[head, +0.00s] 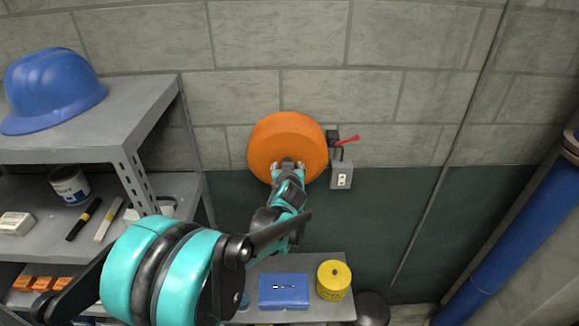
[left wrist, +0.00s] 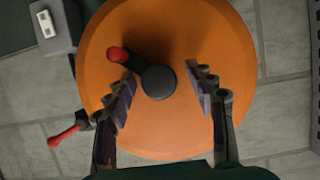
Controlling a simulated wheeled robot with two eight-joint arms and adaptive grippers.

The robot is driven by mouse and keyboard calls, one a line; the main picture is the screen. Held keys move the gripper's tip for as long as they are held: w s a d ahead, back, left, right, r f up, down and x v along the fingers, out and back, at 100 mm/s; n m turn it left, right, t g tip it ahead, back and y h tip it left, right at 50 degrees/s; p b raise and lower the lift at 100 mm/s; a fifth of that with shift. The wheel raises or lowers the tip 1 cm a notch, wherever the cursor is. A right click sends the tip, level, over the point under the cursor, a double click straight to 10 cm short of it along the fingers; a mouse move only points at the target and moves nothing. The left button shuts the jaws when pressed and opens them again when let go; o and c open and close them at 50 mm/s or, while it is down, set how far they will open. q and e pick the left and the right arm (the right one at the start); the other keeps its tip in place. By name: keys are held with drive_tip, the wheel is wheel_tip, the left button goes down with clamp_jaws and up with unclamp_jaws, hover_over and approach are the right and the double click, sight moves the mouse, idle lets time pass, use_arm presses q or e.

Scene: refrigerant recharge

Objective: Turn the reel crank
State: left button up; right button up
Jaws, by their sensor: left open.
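The orange reel (head: 287,140) is mounted on the block wall in the middle of the head view. It fills most of the left wrist view (left wrist: 190,40). The reel crank (left wrist: 158,82) is a black hub with a short arm and a red knob (left wrist: 118,54) at its end. My left gripper (head: 288,166) is in front of the lower part of the reel and hides the crank in the head view. In the left wrist view its fingers (left wrist: 164,90) are open, one on each side of the hub, with the red knob up and left. I cannot tell if they touch the crank. My right gripper is not in view.
A grey box (head: 341,174) and a red lever (head: 347,140) are on the wall just right of the reel. A grey shelf (head: 140,110) with a blue helmet (head: 52,88) stands left. Below are a blue case (head: 284,291) and a yellow can (head: 333,281).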

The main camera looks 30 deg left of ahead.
use_arm(q)
drive_tip(key=shift+s+d+r, duration=0.1)
drive_tip(key=shift+s+d, duration=0.05)
drive_tip(key=shift+d, duration=0.05)
drive_tip(key=c, duration=1.1)
drive_tip(key=shift+s, duration=0.1)
drive_tip(key=shift+c, duration=0.3)
drive_tip(key=shift+m+g+y+b, duration=0.3)
drive_tip(key=shift+m+y+b, duration=0.4)
drive_tip(key=shift+m+b, duration=0.4)
drive_tip(key=o, duration=1.2)
drive_tip(key=shift+c, duration=0.2)
drive_tip(key=shift+w+a, duration=0.15)
drive_tip(key=shift+w, duration=0.05)
